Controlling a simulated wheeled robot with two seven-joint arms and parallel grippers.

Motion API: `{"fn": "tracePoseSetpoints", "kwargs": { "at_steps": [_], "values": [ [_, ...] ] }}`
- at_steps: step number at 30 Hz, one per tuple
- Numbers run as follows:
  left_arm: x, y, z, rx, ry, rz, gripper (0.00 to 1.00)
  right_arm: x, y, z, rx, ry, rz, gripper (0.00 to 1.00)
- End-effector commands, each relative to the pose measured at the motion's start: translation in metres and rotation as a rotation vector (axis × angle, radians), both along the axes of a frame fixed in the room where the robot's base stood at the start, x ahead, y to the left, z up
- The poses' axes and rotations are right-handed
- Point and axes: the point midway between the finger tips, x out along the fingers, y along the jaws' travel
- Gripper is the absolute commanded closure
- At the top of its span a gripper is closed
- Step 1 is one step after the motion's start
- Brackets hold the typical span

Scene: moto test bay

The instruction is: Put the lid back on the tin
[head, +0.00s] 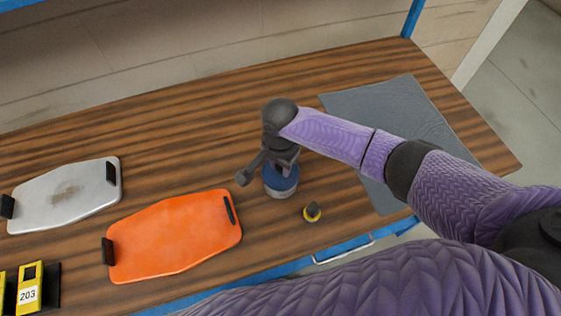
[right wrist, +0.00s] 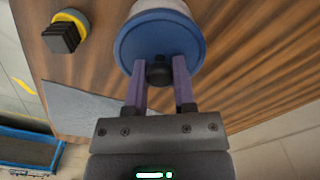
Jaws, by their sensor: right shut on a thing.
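The tin (head: 281,192) is a pale round can on the wooden table, near the front edge. It also shows behind the lid in the right wrist view (right wrist: 165,5). The blue lid (head: 279,181) is over the tin's mouth, with its dark knob (right wrist: 158,72) upward. I cannot tell whether it rests on the rim or sits slightly above it. My right gripper (head: 284,169) is above the tin, its two fingers shut on the lid's knob. The gripper hides part of the lid in the head view. My left gripper is not in view.
A small yellow and black object (head: 312,212) stands close to the tin's right. An orange tray (head: 170,240) and a silver tray (head: 65,195) with black handles lie to the left. A grey mat (head: 375,105) lies at right. The table behind the tin is clear.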

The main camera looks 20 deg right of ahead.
Motion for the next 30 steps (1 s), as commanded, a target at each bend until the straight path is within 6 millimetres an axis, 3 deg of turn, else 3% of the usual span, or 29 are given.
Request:
{"fn": "tracePoseSetpoints", "kwargs": {
  "at_steps": [13,14,19,25,28,30],
  "values": [
    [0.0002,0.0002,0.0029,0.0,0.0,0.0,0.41,0.0001,0.0,-0.0001,0.001,-0.001,-0.001,1.0],
    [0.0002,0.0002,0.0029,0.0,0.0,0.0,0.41,0.0001,0.0,-0.0001,0.001,-0.001,-0.001,0.65],
    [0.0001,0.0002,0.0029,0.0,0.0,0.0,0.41,0.0001,-0.0001,-0.0001,0.001,-0.001,-0.001,0.29],
    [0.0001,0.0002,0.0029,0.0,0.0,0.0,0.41,0.0001,-0.0001,-0.0001,0.001,-0.001,-0.001,0.24],
    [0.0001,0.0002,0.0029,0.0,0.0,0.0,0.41,0.0001,-0.0001,-0.0001,0.001,-0.001,-0.001,0.03],
    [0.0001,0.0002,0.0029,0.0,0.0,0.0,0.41,0.0001,-0.0001,-0.0001,0.001,-0.001,-0.001,0.0]
  ]
}}
